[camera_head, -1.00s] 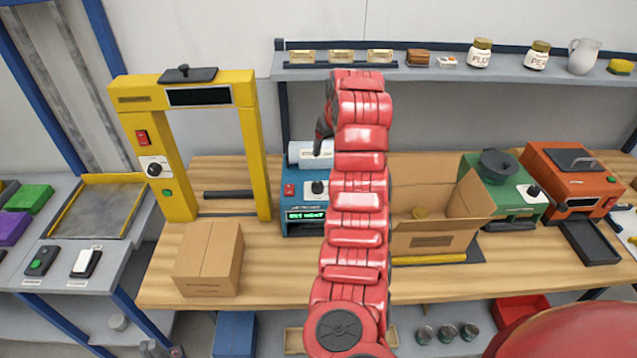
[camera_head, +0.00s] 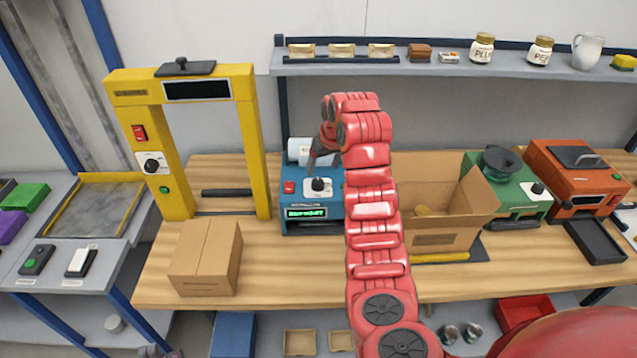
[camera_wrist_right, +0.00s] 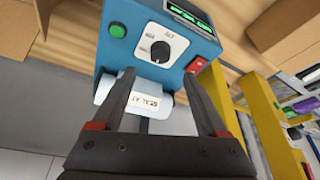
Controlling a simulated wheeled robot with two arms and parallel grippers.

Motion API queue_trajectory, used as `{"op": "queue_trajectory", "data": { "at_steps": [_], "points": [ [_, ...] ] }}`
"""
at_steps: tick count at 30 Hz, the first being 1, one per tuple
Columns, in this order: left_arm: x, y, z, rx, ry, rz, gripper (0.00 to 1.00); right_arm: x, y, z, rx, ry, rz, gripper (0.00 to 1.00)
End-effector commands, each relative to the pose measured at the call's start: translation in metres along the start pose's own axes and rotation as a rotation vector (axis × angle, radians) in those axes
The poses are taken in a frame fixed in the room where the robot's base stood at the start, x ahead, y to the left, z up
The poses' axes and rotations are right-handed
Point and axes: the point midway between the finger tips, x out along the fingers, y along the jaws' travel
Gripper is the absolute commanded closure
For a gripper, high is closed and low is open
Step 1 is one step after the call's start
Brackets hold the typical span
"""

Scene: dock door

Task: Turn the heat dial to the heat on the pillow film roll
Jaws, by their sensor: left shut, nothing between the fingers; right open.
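The blue sealing machine (camera_head: 312,213) stands on the bench, with a lit green display whose text I cannot read. Its black heat dial (camera_head: 318,184) sits on a white plate, and it also shows in the right wrist view (camera_wrist_right: 160,51), with illegible marks around it. A white film roll (camera_head: 297,151) lies behind, partly hidden by my arm; its label shows upside down in the right wrist view (camera_wrist_right: 145,105). My right gripper (camera_head: 312,167) is open above the dial, which lies beyond and between its fingertips (camera_wrist_right: 159,75), apparently untouched.
A yellow frame machine (camera_head: 180,150) and a closed carton (camera_head: 206,260) stand left of the blue machine. An open carton (camera_head: 440,225), a green machine (camera_head: 520,190) and an orange machine (camera_head: 575,185) stand right. A shelf (camera_head: 420,68) holds jars behind.

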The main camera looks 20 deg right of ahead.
Motion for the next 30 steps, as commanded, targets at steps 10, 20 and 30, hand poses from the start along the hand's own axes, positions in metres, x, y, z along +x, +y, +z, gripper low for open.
{"op": "queue_trajectory", "data": {
  "at_steps": [10, 20, 30],
  "points": [
    [0.025, -0.001, -0.004, 0.0, 0.001, 0.0, 1.0, 0.065, -0.002, 0.001, 0.0, -0.008, -0.003, 0.24],
    [0.029, -0.001, -0.005, 0.0, 0.001, 0.0, 1.0, 0.081, -0.001, 0.001, -0.002, -0.004, 0.0, 0.24],
    [0.029, -0.001, -0.005, 0.0, 0.001, 0.0, 1.0, 0.08, -0.001, 0.001, -0.002, -0.004, 0.0, 0.55]
  ]
}}
